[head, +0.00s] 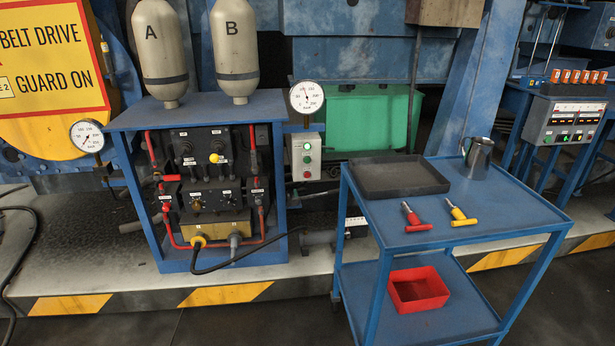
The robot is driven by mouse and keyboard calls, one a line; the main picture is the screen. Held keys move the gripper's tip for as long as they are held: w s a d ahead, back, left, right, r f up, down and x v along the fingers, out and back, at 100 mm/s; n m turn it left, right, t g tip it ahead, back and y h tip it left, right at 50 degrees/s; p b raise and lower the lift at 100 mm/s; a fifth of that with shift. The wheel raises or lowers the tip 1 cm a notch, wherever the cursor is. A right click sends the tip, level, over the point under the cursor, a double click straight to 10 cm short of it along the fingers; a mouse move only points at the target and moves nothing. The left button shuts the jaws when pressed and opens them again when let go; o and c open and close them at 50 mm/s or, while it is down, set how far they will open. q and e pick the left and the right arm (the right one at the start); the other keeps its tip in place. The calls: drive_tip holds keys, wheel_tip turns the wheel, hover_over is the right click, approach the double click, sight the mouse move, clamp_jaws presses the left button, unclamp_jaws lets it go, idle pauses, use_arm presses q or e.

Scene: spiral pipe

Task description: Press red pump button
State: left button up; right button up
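A small grey push-button box (306,157) is mounted on the right side of the blue pump cabinet (268,108), below a round gauge (306,97). A red button (307,174) sits low on the box's front face, with a green button (307,147) above it. The buttons are small in the picture, and I cannot tell whether the red one is pressed in. Neither of my grippers is in view, and nothing covers the box.
A blue cart (535,208) stands at the front right, with a dark tray (400,190), a metal jug (478,154), red-handled (414,217) and yellow-handled (459,214) tools, and a red bin (418,290) below. A black hose (250,262) hangs before the cabinet.

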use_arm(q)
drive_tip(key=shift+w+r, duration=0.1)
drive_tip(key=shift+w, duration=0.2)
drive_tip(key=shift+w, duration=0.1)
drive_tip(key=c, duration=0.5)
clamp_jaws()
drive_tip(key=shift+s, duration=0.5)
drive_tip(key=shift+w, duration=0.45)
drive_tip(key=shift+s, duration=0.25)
